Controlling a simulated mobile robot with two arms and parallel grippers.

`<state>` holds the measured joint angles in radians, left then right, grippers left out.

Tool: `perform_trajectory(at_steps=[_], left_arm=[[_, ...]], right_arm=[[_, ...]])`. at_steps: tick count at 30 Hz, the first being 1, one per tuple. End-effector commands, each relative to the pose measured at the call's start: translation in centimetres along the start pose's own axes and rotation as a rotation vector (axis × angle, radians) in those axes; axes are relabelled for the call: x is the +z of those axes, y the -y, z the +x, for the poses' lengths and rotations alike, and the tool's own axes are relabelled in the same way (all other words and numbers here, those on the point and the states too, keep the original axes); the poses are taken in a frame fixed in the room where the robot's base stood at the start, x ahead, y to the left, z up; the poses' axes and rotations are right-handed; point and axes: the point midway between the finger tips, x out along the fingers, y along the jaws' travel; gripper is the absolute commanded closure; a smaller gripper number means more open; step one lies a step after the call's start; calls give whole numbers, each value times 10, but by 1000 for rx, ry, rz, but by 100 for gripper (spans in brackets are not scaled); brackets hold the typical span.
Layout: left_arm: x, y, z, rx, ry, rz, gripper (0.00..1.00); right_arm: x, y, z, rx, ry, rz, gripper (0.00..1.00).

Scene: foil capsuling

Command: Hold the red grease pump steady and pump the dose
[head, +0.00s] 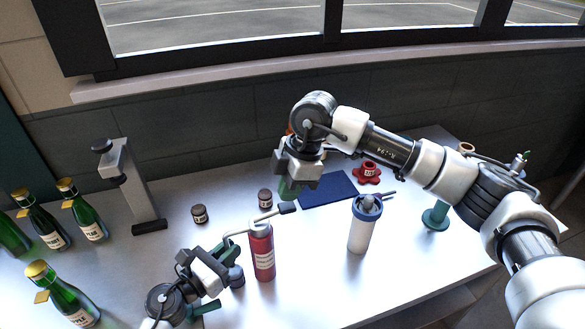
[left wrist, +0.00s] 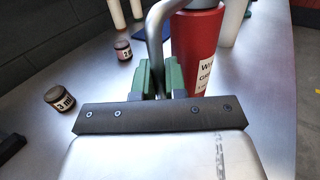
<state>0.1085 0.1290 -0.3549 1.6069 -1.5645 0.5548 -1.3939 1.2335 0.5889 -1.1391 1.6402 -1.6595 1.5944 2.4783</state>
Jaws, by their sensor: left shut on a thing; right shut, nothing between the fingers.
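The red grease pump (head: 263,258) stands upright on the table with a white label on its front. Its grey lever with a black grip (head: 287,208) points up and to the right. A grey bent tube (left wrist: 156,40) comes off its top to the left. My left gripper (head: 233,250) is shut on this tube beside the red body; its green fingers (left wrist: 160,78) show on both sides of it in the left wrist view. My right gripper (head: 288,190) is shut and empty, just above and behind the black grip; I cannot tell whether they touch.
A white bottle with a blue lid (head: 361,230) stands right of the pump. Behind are a navy mat (head: 328,189), a red knob (head: 367,173) and two small brown jars, one here (head: 199,214). A grey stand (head: 135,190) and several green bottles (head: 86,222) are at left.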

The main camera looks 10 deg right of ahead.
Motion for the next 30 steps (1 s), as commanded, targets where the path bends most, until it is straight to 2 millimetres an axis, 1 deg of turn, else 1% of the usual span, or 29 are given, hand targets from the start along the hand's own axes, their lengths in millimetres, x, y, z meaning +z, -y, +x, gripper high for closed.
perform_trajectory(at_steps=[1, 5, 16, 19, 25, 30], left_arm=[[0, 0, 0, 1, -1, 0, 100], [0, 0, 0, 1, -1, 0, 100], [0, 0, 0, 0, -1, 0, 100], [0, 0, 0, 0, -1, 0, 100], [0, 0, 0, 1, -1, 0, 100], [0, 0, 0, 0, 0, 0, 100]], right_arm=[[2, 0, 5, -1, 1, 1, 100], [4, 0, 12, -1, 1, 0, 100], [5, 0, 14, -1, -4, 1, 100], [10, 0, 18, -4, -58, 5, 100], [22, 1, 33, -4, -259, 6, 100], [20, 0, 31, -2, -256, -2, 100]])
